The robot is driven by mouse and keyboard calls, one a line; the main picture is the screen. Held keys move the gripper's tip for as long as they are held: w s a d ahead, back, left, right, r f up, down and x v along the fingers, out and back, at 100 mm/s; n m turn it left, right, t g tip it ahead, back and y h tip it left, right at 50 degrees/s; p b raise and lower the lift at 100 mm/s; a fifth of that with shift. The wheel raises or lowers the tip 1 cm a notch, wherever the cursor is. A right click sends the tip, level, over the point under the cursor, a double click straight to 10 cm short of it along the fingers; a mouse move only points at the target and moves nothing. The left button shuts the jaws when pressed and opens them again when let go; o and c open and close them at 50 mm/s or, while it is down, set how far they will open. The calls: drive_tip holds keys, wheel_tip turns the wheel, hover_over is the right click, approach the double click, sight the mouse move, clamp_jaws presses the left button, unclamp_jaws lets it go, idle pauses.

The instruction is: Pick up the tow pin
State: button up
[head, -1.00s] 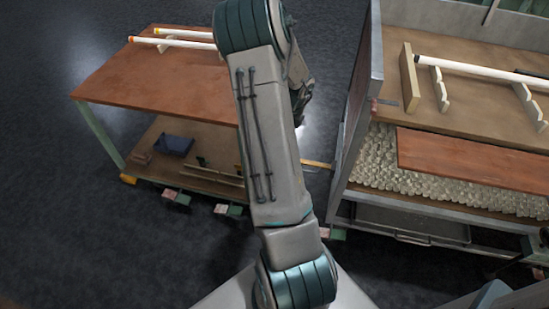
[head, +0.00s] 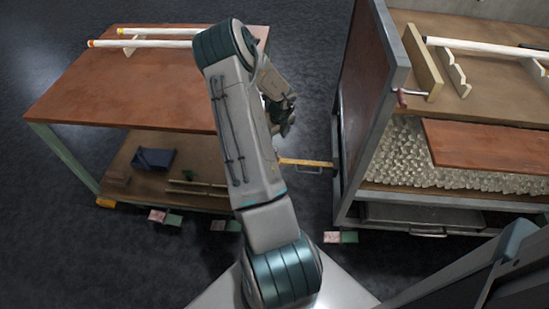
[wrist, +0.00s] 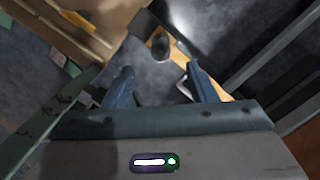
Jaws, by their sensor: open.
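I cannot surely tell the tow pin. A dark rounded knob (wrist: 160,45) stands at the far end of a yellow bar (wrist: 160,40) in the wrist view and may be its head. In the head view the yellow bar (head: 305,162) spans the gap between the left table and the right cart, with a thin metal loop below it. My gripper (wrist: 163,86) is open and empty; its two blue-grey fingers point toward the bar and knob, apart from the knob. In the head view my gripper (head: 284,120) is dark, partly hidden by my arm.
The left table (head: 100,90) bears white tubes on top; its lower shelf holds a dark blue box (head: 153,159).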

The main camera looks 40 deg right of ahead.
drive_tip(key=f, duration=0.2)
drive_tip(key=shift+w+a+f+b, duration=0.1)
drive_tip(key=shift+w+f+b, duration=0.1)
drive_tip(key=shift+f+b, duration=0.1)
drive_tip(key=f+b, duration=0.1)
drive_tip(key=f, duration=0.1)
drive_tip(key=f+b, duration=0.2)
drive_tip(key=f, duration=0.1)
drive_tip(key=shift+w+f, duration=0.2)
drive_tip(key=shift+f, duration=0.1)
drive_tip(key=shift+d+r, duration=0.1)
drive_tip(key=shift+d, duration=0.1)
drive_tip(key=c, duration=1.1)
